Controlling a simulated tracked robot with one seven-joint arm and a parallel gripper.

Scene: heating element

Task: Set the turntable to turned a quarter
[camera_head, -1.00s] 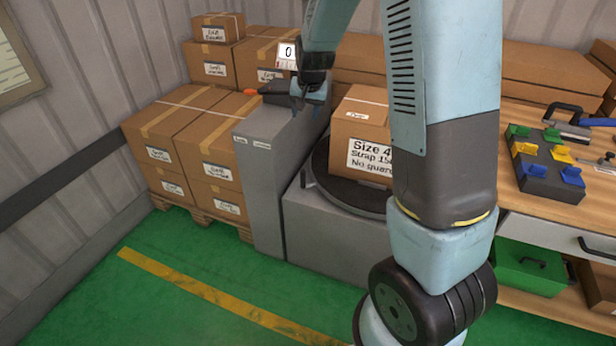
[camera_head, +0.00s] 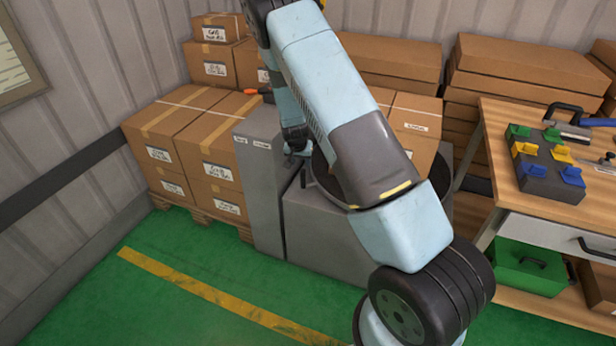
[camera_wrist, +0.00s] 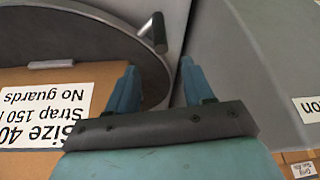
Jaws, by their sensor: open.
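The turntable is a dark round disc (camera_head: 322,180) on a grey base (camera_head: 310,225), largely hidden by my arm in the head view. In the wrist view its disc (camera_wrist: 110,40) fills the upper left, with a short dark, metal-edged handle (camera_wrist: 155,32) at its rim. A cardboard box (camera_head: 415,120) stands on it; its large label (camera_wrist: 45,112) reads "Size 40, Strap 150, No guards". My gripper (camera_wrist: 160,85) is open and empty, its two blue fingers apart. In the wrist image the handle appears just above the gap between the fingers, not between them. In the head view my gripper (camera_head: 296,142) is low beside the disc's left edge.
A grey cabinet (camera_head: 262,190) stands close on the left of the turntable. Stacked boxes on a pallet (camera_head: 205,150) are further left. A workbench (camera_head: 545,205) with a colored block tray (camera_head: 545,170) is at right. The green floor in front is clear.

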